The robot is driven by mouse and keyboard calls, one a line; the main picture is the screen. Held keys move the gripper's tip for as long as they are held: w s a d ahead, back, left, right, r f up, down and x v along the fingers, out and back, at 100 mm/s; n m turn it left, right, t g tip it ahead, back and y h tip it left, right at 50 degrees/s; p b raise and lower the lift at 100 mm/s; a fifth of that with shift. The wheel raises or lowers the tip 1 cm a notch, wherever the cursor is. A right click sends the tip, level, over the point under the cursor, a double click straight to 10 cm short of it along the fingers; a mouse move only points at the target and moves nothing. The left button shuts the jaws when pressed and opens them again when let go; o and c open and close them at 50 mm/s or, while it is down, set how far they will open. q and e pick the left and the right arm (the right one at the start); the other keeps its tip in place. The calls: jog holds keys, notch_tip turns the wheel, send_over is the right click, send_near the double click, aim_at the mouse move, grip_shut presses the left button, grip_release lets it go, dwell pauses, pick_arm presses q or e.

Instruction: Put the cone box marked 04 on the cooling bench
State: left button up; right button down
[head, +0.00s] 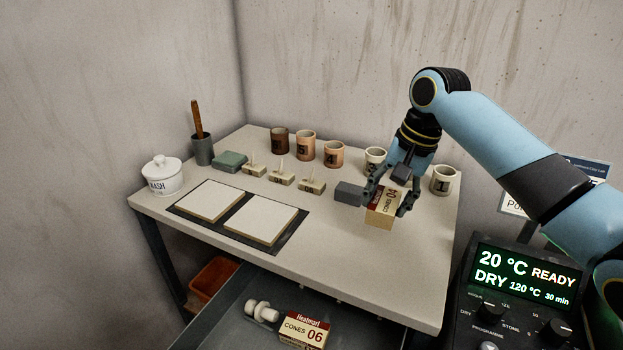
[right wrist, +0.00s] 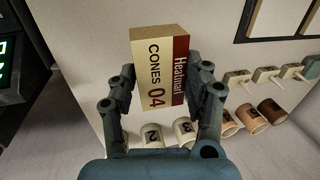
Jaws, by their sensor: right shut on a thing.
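The cone box marked 04 (head: 381,210) is cream with a dark red band. My right gripper (head: 388,198) is shut on it, at the right part of the pale bench top (head: 340,262). In the right wrist view the box (right wrist: 158,70) sits between the two fingers of the gripper (right wrist: 160,88), its "CONES 04" label facing the camera. I cannot tell whether the box touches the bench top. My left gripper is not in view. I cannot tell from a label which surface is the cooling bench.
Numbered cups, such as one marked 1 (head: 443,181), stand along the back. A grey block (head: 349,193) is left of the box. Two white slabs (head: 262,224) lie on a dark mat. Below, an open drawer (head: 232,320) holds box 06 (head: 304,330). A control panel (head: 520,290) stands right.

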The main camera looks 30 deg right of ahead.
jog(key=w+d+r, duration=0.1)
jog(key=d+r, duration=0.2)
jog(key=d, duration=0.3)
jog(key=x, duration=0.2)
jog(key=s+b+x, duration=0.1)
jog(key=x, duration=0.2)
jog(key=d+x, duration=0.1)
jog(key=x, duration=0.1)
jog(key=shift+f+b, duration=0.3)
jog(key=shift+f, duration=0.1)
jog(key=shift+s+x, duration=0.2)
jog(key=shift+x, duration=1)
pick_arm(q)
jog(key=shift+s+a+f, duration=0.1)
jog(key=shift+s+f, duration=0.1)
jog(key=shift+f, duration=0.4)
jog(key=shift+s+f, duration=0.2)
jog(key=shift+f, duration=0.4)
pick_arm(e)
jog(key=shift+d+f, duration=0.1)
jog(key=shift+f, duration=0.05)
jog(key=c, duration=0.6)
grip_release()
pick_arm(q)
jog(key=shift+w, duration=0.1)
pick_arm(e)
jog(key=shift+o, duration=0.2)
